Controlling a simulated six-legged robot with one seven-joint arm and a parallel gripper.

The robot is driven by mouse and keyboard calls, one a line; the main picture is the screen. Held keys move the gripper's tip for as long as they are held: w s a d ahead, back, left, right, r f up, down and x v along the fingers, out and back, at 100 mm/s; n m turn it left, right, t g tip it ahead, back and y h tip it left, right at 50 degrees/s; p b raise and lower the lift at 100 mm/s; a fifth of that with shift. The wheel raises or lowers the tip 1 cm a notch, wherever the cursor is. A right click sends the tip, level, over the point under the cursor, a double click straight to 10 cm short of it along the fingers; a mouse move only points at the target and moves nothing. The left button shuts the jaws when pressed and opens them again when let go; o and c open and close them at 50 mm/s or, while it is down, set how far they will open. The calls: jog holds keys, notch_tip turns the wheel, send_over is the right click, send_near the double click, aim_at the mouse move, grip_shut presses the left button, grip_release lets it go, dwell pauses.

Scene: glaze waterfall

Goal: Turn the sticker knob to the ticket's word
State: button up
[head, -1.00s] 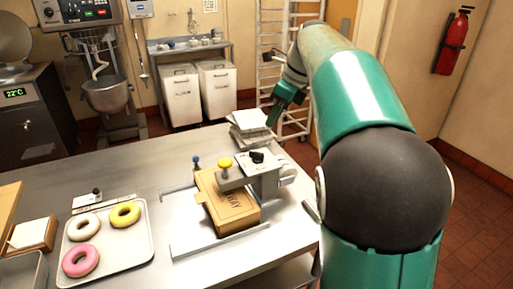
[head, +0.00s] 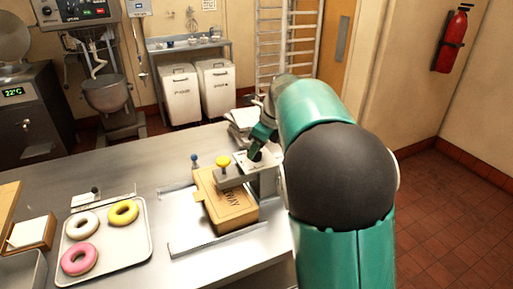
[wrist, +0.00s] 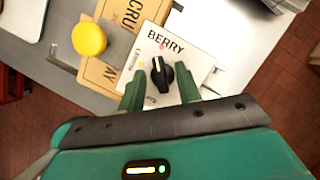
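The black sticker knob (wrist: 162,77) sits on a white plate in the wrist view. Its white mark points up and slightly left, between a pink dot by BERRY and a yellow dot by a smaller word at the left, probably LEMON. The plate's lower part is hidden by my gripper. My gripper (wrist: 157,66) is open, one finger on each side of the knob; I cannot tell whether they touch it. In the head view my gripper (head: 256,152) is over the machine (head: 265,180) and hides the knob. A white card (head: 27,232), possibly the ticket, shows no readable word.
A brown box (head: 222,210) lies under the machine's arm, beneath a yellow button (head: 222,162). A tray (head: 142,248) with three donuts is at the left. A paper stack (head: 242,120) stands behind the machine. The front of the table is partly clear.

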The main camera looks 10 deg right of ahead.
jog(key=shift+f, duration=0.1)
grip_shut()
